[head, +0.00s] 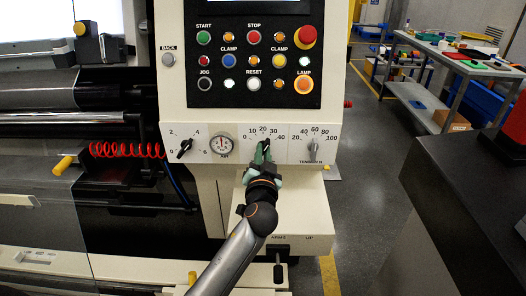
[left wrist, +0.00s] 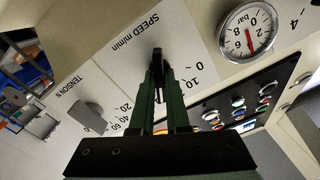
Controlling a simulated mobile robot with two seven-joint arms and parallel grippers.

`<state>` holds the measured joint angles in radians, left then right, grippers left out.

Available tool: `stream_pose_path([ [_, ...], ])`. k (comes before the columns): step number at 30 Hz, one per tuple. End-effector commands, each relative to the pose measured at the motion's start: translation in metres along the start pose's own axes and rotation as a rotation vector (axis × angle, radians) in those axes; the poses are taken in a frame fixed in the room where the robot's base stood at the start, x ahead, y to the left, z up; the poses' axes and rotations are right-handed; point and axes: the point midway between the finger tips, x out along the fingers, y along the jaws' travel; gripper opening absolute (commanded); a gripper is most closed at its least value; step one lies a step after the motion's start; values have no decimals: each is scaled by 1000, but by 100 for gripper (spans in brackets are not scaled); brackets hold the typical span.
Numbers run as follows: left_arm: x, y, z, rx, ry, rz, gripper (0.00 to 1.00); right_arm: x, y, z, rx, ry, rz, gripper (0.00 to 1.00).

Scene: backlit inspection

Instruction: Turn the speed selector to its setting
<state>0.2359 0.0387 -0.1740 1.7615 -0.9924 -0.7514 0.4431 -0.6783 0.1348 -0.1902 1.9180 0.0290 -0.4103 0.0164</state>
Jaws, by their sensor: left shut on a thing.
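The speed selector (head: 266,142) is a small black knob on the white lower panel, with a printed scale from 0 to 40 around it. Its tip points up, near the 20 to 30 marks; the exact setting is hard to tell. My left gripper (head: 259,160) has its green fingers closed on the knob from the front. In the left wrist view the knob (left wrist: 157,54) shows between the fingertips (left wrist: 160,75), beside the "SPEED m/min" label. The fingers hide part of the scale there. My right gripper is not in view.
A pressure gauge (head: 222,144) and another black selector (head: 185,148) are left of the speed selector. The grey tension knob (head: 313,148) is close on its right. Buttons fill the black panel (head: 240,85) above. A cream box (head: 310,215) juts out below.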

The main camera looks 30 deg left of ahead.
Motion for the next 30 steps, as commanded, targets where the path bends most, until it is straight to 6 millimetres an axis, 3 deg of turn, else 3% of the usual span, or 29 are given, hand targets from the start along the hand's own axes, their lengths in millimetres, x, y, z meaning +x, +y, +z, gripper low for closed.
stream_pose_path([
  [17,0,-1,-2,30,3,-3,0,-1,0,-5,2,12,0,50],
  [18,0,-1,-2,30,3,-3,17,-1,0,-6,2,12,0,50],
  [24,0,-1,-1,30,2,-2,40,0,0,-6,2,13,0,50],
  [30,0,0,0,30,1,-1,44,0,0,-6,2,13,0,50],
])
